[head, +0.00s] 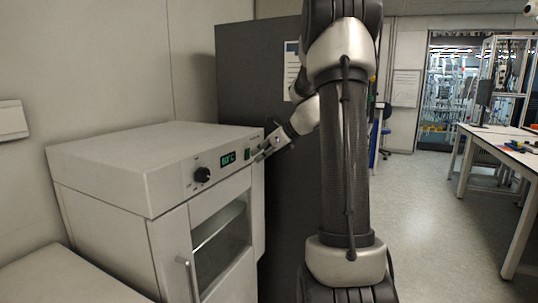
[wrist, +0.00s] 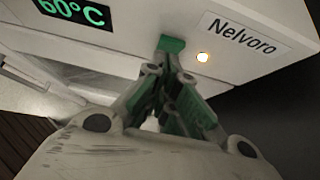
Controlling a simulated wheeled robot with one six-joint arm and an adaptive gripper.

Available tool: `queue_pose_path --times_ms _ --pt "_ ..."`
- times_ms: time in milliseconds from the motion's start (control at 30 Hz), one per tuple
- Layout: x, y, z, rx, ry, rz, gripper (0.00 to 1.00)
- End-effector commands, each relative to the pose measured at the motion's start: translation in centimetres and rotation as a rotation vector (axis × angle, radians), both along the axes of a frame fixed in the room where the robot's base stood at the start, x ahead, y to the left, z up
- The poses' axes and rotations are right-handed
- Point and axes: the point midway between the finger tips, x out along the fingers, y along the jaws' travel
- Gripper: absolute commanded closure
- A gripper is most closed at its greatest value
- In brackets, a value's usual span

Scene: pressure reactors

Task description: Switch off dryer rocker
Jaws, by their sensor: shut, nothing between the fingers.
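The white dryer (head: 110,165) stands at the left in the head view. Its front panel carries a green rocker (head: 247,154), to the right of the display. In the wrist view the green rocker (wrist: 172,44) is just beyond my fingertips, partly hidden by them. My gripper (head: 259,157) is shut and empty, with its tips at the panel close to the rocker. It also shows in the wrist view (wrist: 168,68). I cannot tell whether the tips touch the rocker. A small lamp (wrist: 203,57) right of the rocker glows.
The display (head: 228,158) shows 60°C, and a black knob (head: 202,174) is left of it. The dryer's glass door (head: 220,235) is below. A dark cabinet (head: 245,75) stands behind. Open floor (head: 430,210) and workbenches (head: 495,145) are at the right.

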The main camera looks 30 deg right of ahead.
Motion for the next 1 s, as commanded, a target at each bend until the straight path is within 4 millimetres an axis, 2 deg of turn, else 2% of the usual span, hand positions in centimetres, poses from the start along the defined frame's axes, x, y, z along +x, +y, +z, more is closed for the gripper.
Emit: queue_pose_path --times_ms 433,533,1000 --pt "0.5 0.3 0.1 0.001 0.000 -0.001 1.00" --pt "1.2 0.7 0.5 0.001 -0.001 0.002 1.00" --pt "1.1 0.6 1.2 0.001 -0.001 0.000 1.00"
